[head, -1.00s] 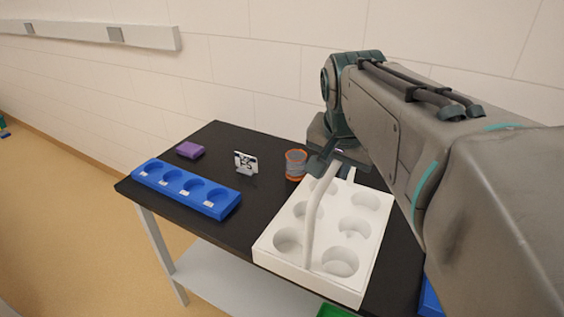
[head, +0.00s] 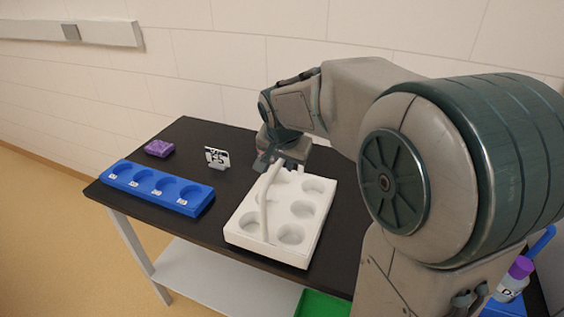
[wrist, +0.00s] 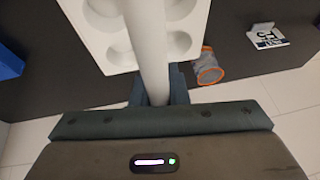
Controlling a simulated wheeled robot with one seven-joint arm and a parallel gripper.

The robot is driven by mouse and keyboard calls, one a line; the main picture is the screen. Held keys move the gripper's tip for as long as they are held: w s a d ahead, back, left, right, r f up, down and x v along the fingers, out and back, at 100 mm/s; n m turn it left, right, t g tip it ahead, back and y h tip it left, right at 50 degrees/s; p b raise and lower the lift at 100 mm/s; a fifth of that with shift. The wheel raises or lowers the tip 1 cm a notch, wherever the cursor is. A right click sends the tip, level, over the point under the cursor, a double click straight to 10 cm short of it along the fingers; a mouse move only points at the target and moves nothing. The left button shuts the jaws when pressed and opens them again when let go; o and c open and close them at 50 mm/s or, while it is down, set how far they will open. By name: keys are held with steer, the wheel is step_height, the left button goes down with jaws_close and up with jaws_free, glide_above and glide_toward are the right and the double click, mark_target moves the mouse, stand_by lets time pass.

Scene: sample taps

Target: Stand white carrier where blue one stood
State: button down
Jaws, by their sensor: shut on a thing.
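The white carrier (head: 312,232) has several round empty wells and a white bar handle along its middle. It is over the black table (head: 215,230), near its front edge; whether it touches the top cannot be told. My gripper (head: 282,165) is shut on the far part of the handle. The wrist view shows the handle (wrist: 148,45) running between my fingers (wrist: 158,92). A blue carrier (head: 505,306) with a blue handle (head: 542,240) shows partly at the lower right, mostly hidden by my arm. A bottle (head: 512,284) with a purple cap is at it.
A blue rack (head: 158,190) with several labelled wells lies at the table's left. A purple block (head: 159,148) and a small sign (head: 217,158) stand behind it. An orange-rimmed cup (wrist: 208,68) is close beside the white carrier. A green thing (head: 322,305) is below the table edge.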

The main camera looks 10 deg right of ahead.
steer(key=shift+f, duration=0.7)
steer(key=shift+f, duration=0.15)
steer(key=c, duration=1.4)
jaws_free()
steer(key=v, duration=1.2)
steer(key=s+f+n+g, duration=0.1)
steer(key=s+f+n, duration=0.2)
steer(key=s+f, duration=0.3)
steer(key=s+d+f+n+y, duration=0.1)
steer(key=s+f+n, duration=0.3)
steer(key=s, duration=0.6)
step_height(320, 180, down, 2)
steer(key=shift+s+f+g, duration=0.1)
steer(key=shift+s+g, duration=0.25)
steer(key=shift+g, duration=0.05)
